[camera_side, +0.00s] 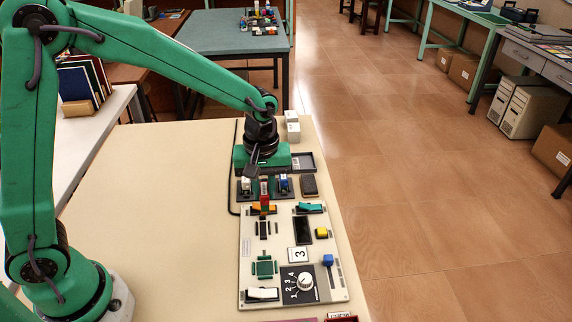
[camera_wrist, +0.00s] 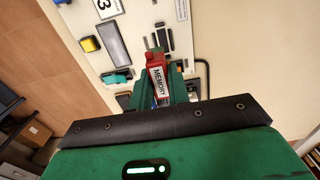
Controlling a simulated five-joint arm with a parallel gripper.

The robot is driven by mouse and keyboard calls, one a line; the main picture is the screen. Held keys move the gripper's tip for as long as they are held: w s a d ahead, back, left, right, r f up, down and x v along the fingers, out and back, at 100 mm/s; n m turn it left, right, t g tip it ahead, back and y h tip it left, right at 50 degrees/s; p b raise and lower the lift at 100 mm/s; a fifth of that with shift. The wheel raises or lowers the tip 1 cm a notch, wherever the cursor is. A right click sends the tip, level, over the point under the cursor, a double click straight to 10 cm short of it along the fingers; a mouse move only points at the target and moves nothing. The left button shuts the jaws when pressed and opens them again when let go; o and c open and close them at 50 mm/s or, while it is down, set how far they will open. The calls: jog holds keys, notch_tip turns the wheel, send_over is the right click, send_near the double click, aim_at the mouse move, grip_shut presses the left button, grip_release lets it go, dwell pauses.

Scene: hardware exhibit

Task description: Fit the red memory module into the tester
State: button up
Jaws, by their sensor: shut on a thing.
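My gripper (camera_side: 263,174) is shut on the red memory module and points down at the far end of the tester. The red memory module (camera_side: 264,188) hangs below the jaws, in front of the orange lever in the side view. In the wrist view the red module (camera_wrist: 157,82), labelled "MEMORY", sits between the jaws (camera_wrist: 163,92). The tester (camera_side: 248,275) is a pale panel. It bears a narrow dark slot (camera_side: 263,229), a green square socket (camera_side: 265,268), an orange lever (camera_side: 262,209) and a teal lever (camera_side: 310,208). I cannot tell whether the module touches the tester.
Behind the tester, a dark rack holds a blue-topped module (camera_side: 283,184) and a pale module (camera_side: 246,184). A dark block (camera_side: 309,185) lies to their right. The tester also has a dark display (camera_side: 303,229), yellow button (camera_side: 322,233) and white knob (camera_side: 304,281). The table's left is clear.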

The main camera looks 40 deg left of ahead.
jog(key=shift+s, duration=0.55)
jog(key=shift+f, duration=0.2)
jog(key=shift+f, duration=2.95)
jog(key=shift+f, duration=0.7)
jog(key=o, duration=1.3)
jog(key=shift+r, duration=0.1)
jog(key=shift+r, duration=3.7)
